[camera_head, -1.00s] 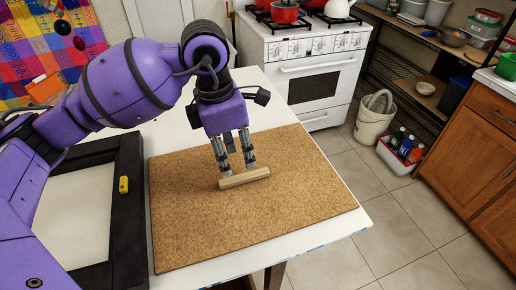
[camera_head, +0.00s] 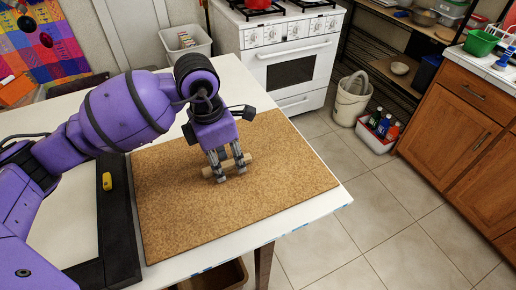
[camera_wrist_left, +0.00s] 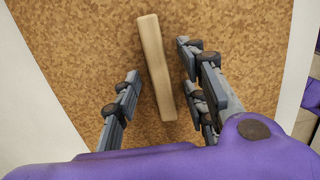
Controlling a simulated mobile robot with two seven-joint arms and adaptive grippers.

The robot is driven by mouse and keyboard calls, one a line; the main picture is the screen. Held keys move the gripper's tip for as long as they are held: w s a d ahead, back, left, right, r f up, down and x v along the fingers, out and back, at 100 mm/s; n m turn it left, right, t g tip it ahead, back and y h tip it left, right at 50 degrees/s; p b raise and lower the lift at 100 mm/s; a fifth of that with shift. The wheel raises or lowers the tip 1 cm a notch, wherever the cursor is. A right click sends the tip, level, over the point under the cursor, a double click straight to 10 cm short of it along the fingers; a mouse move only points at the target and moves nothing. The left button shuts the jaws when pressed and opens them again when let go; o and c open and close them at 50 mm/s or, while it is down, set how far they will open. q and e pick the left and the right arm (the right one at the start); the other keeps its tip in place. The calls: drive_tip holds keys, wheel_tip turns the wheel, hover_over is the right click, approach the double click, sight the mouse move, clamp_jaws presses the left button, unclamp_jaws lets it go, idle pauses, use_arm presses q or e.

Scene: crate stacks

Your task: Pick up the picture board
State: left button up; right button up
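A brown cork-textured board (camera_head: 195,215), the likely picture board, lies flat on the white table. A pale wooden bar (camera_head: 248,158) sits near its middle; I cannot tell whether it is fixed to it. My left gripper (camera_head: 231,176) points down at the bar and partly hides it. In the left wrist view the gripper (camera_wrist_left: 160,95) is open, with the bar (camera_wrist_left: 152,50) between its fingers and gaps on both sides. The cork board (camera_wrist_left: 70,35) fills the background there. My right gripper is out of view.
A black frame (camera_head: 121,220) with a yellow object (camera_head: 107,181) on it lies left of the board. The white table (camera_head: 315,212) shows as a narrow border at the board's right. A stove (camera_head: 290,60) and a white bin (camera_head: 185,45) stand behind; open floor lies right.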

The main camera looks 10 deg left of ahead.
use_arm(q)
clamp_jaws()
drive_tip(key=shift+r, duration=0.1)
idle(0.3)
